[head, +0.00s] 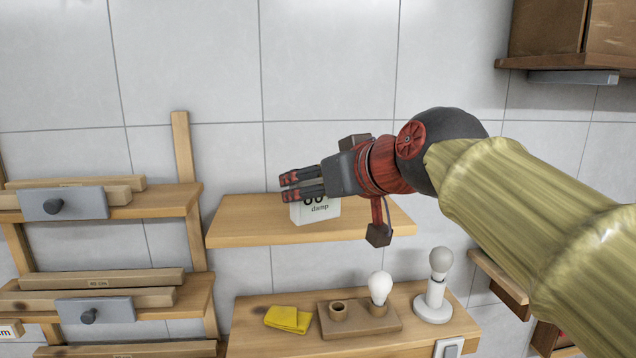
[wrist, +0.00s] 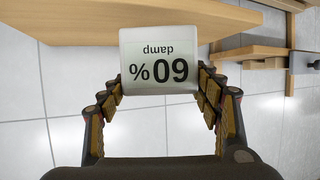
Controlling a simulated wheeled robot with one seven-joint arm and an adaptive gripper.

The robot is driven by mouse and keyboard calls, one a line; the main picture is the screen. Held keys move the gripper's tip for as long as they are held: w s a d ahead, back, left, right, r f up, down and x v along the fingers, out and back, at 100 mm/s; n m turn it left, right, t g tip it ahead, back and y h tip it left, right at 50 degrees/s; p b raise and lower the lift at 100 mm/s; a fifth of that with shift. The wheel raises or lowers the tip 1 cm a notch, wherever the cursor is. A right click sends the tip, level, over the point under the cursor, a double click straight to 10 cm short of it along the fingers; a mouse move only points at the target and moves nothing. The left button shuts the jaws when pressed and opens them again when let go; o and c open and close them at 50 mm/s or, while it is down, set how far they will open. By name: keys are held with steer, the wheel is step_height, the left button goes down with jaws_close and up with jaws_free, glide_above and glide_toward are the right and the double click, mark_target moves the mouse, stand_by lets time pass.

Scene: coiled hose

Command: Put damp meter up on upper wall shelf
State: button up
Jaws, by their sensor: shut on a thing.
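The damp meter (head: 318,211) is a small white box with black print, partly hidden behind my gripper in the head view. In the wrist view the damp meter (wrist: 160,58) reads "60%" and "damp" upside down. My gripper (head: 287,187) is shut on it, with a finger on each side in the wrist view (wrist: 165,90). The upper wall shelf (head: 240,230) is a wooden board on the tiled wall. The meter appears at or just above this shelf in the head view; I cannot tell whether it touches the board.
Below is a lower shelf (head: 250,345) with a yellow cloth (head: 288,319), a wooden holder with a bulb (head: 380,286) and a white lamp (head: 436,290). A wooden rack (head: 150,205) stands at left. A brown cabinet (head: 560,30) hangs upper right. The upper shelf's left part is clear.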

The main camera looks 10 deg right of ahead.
steer(key=w, duration=0.3)
steer(key=w+p, duration=0.1)
steer(key=w, duration=0.1)
steer(key=shift+w+f, duration=0.2)
steer(key=shift+f, duration=0.15)
steer(key=shift+w+f+b, duration=0.55)
steer(key=shift+w, duration=0.15)
steer(key=shift+f+b, duration=0.5)
steer(key=shift+b, duration=0.1)
steer(key=o, duration=1.3)
steer(key=shift+c, duration=0.2)
